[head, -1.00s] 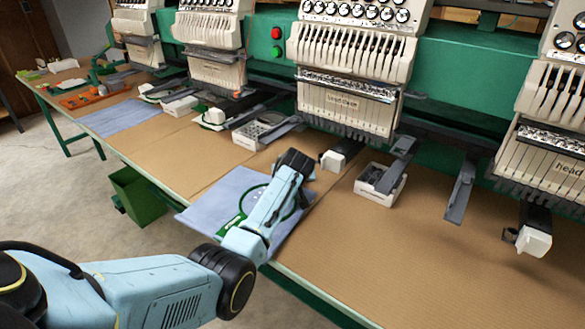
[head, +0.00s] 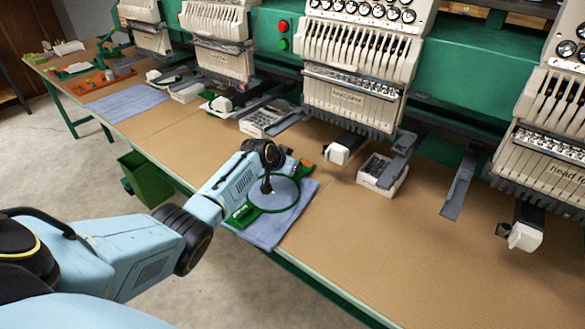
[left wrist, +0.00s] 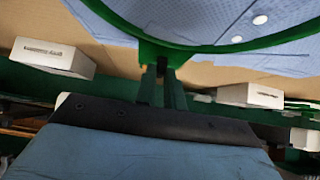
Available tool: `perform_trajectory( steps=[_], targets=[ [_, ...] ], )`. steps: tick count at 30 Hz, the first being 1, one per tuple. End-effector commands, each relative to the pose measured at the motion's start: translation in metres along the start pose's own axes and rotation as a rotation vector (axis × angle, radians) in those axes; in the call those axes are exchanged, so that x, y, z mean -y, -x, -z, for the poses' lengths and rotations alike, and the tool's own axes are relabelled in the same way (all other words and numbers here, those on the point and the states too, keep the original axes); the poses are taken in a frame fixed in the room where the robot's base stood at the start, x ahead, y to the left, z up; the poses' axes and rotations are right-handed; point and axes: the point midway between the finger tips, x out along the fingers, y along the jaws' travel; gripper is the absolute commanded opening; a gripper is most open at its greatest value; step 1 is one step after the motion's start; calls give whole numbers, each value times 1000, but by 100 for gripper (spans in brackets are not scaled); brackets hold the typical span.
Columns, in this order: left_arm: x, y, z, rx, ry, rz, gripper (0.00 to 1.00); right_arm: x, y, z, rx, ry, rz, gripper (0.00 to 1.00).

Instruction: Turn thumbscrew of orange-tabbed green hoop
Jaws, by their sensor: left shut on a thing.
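The green hoop (head: 297,204) is a thin ring above a blue cloth (head: 262,234) near the table's front edge. A small orange tab (head: 306,165) shows just beyond it. My left gripper (head: 267,188) points down at the hoop. In the left wrist view the gripper (left wrist: 161,75) is shut at the green block on the rim of the green hoop (left wrist: 205,48). The thumbscrew cannot be made out between the fingers. My right gripper is not in view.
The brown table (head: 400,245) is clear to the right. Embroidery heads (head: 350,95) hang above its back, with grey arms and white boxes (head: 382,172) below them. A green bin (head: 146,178) hangs at the front edge. An orange tray (head: 103,78) lies far left.

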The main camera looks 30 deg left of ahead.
Motion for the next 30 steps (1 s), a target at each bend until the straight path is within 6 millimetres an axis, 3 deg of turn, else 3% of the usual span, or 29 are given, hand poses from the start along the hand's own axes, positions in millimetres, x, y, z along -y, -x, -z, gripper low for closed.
perform_trajectory(
  steps=[17, 18, 22, 30],
  targets=[
    [0, 0, 0, 1, -22, -23, 0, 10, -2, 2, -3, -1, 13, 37],
    [0, 0, 0, 1, -22, -23, 15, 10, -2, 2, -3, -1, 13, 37],
    [0, 0, 0, 1, -22, -23, 32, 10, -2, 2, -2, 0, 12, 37],
    [0, 0, 0, 1, -22, -22, 33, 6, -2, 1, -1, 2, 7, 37]
  ],
)
